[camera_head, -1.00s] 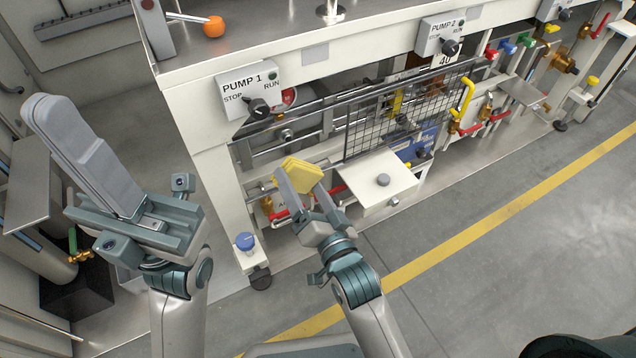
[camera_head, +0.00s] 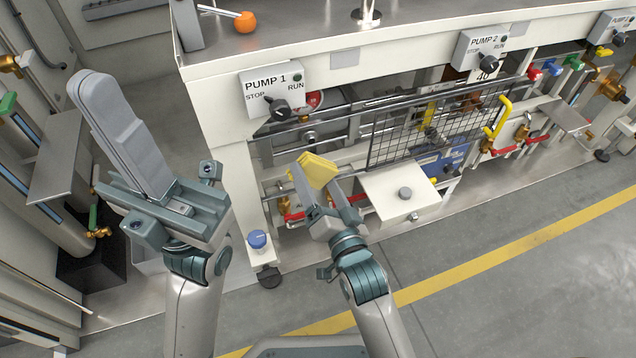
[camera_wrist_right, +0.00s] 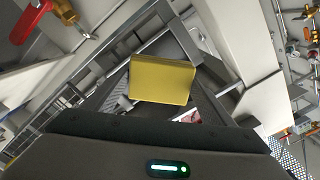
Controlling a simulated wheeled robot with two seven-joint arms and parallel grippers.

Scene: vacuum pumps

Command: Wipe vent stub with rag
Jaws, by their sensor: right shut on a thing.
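The rag is a yellow folded piece (camera_head: 319,169), held at the tips of my right gripper (camera_head: 318,180) in front of the PUMP 1 bay. It also shows in the right wrist view (camera_wrist_right: 163,80), between the fingers. My right gripper is shut on it. My left gripper (camera_head: 118,130) is raised at the left, away from the pump; its fingers look close together with nothing visible between them. I cannot pick out the vent stub for certain; the rag and gripper cover part of the bay.
The PUMP 1 switch box (camera_head: 272,91) is above the rag. A wire mesh guard (camera_head: 432,128) and a white box with a grey knob (camera_head: 400,192) lie to the right. A red-handled valve (camera_wrist_right: 30,20) shows in the wrist view. Open floor (camera_head: 500,280) lies at the front right.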

